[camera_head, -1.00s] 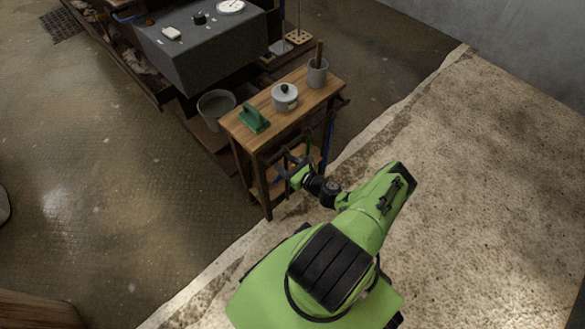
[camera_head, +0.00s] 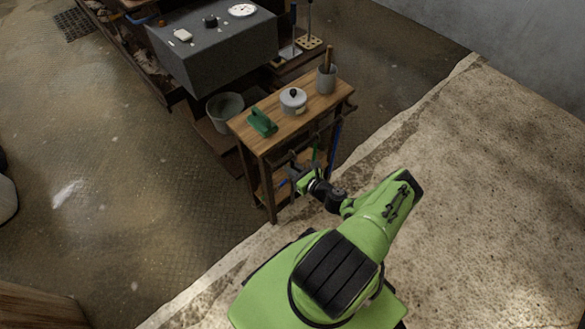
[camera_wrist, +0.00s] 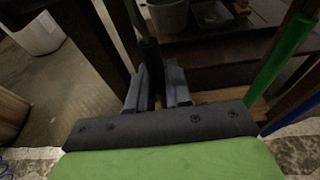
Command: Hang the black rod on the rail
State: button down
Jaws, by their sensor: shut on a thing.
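My gripper (camera_wrist: 158,85) is shut on the black rod (camera_wrist: 149,52), a dark upright shape between the fingers in the wrist view. Only part of the rod shows, and its lower end is hidden. In the head view my gripper (camera_head: 298,181) is beside the front right side of the wooden table, below its top. The rail (camera_head: 327,130) is a dark bar along that side, partly in shadow. A green rod (camera_wrist: 285,58) and a blue rod (camera_wrist: 296,103) hang to the right of my gripper in the wrist view. I cannot tell whether the black rod touches the rail.
The wooden table (camera_head: 277,125) carries a green object (camera_head: 262,123), a lidded pot (camera_head: 293,101) and a grey cup (camera_head: 326,79). A grey bucket (camera_head: 225,108) stands behind it. A dark table leg is close left of my gripper in the wrist view. The floor at right is clear.

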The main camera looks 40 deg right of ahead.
jog(key=shift+r, duration=0.1)
jog(key=shift+s+r+p, duration=0.15)
jog(key=shift+r+p, duration=0.45)
jog(key=shift+r, duration=0.05)
jog(key=shift+s+r, duration=0.1)
jog(key=shift+r, duration=0.05)
jog(key=shift+s+r+p, duration=0.45)
jog(key=shift+p, duration=0.1)
jog(key=s, duration=0.7)
jog(key=shift+d, duration=0.1)
dwell(0.4)
